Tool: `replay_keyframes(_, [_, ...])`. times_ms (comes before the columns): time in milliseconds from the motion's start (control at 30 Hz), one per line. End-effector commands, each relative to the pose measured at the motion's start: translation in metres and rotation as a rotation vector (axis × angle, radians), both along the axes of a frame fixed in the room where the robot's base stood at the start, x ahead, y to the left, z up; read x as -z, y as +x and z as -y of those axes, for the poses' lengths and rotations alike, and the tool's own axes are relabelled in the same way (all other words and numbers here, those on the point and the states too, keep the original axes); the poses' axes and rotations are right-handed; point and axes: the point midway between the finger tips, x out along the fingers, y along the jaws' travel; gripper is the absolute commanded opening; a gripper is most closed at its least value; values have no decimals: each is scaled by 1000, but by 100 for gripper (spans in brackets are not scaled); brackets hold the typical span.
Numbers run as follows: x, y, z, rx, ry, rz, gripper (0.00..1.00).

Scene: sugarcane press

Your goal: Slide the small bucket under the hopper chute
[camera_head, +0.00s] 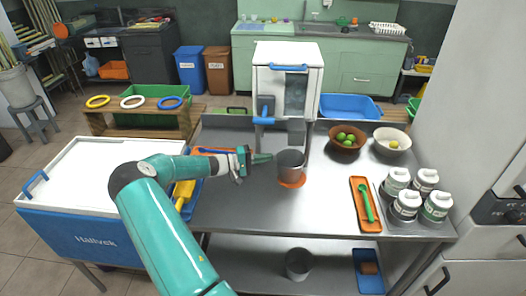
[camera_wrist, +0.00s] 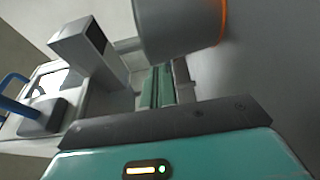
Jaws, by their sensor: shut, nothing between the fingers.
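The small grey metal bucket (camera_head: 290,165) stands upright on an orange round marker (camera_head: 293,184) on the steel table, in front of the white press (camera_head: 262,82). The press's grey chute (camera_head: 296,126) is behind the bucket. My gripper (camera_head: 262,158) is shut and empty at the bucket's left side, with its tips close to the wall. I cannot tell whether they touch. In the wrist view, the bucket (camera_wrist: 180,28) fills the top, just beyond the shut fingers (camera_wrist: 160,85), and hides part of what is behind. The grey chute housing (camera_wrist: 82,45) shows at upper left.
A brown bowl of green fruit (camera_head: 346,139), a pale bowl (camera_head: 393,141), an orange tray (camera_head: 366,205) and several white jars (camera_head: 408,204) stand to the right. Another metal bucket (camera_head: 299,263) is on the lower shelf. The table's front middle is clear. A white-lidded cooler (camera_head: 80,178) stands left.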

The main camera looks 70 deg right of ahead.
Motion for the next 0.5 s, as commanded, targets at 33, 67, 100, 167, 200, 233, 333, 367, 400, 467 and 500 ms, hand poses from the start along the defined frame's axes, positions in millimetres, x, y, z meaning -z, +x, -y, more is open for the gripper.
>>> replay_keyframes(33, [7,-3,-1,2,2,-2,0])
replay_keyframes(67, [11,-4,-1,2,1,-2,0])
replay_keyframes(100, [16,-6,-1,3,1,-2,0])
replay_keyframes(167, [14,-9,1,4,-1,-1,0])
replay_keyframes(200, [13,-11,1,4,0,0,0])
replay_keyframes(233, [13,-12,1,4,0,0,0])
replay_keyframes(333, [14,-15,2,3,0,0,0])
replay_keyframes(367, [14,-15,2,3,0,0,0])
replay_keyframes(400, [14,-16,3,3,0,0,0])
replay_keyframes(467, [14,-16,3,2,1,1,0])
replay_keyframes(500, [14,-16,3,2,1,1,0])
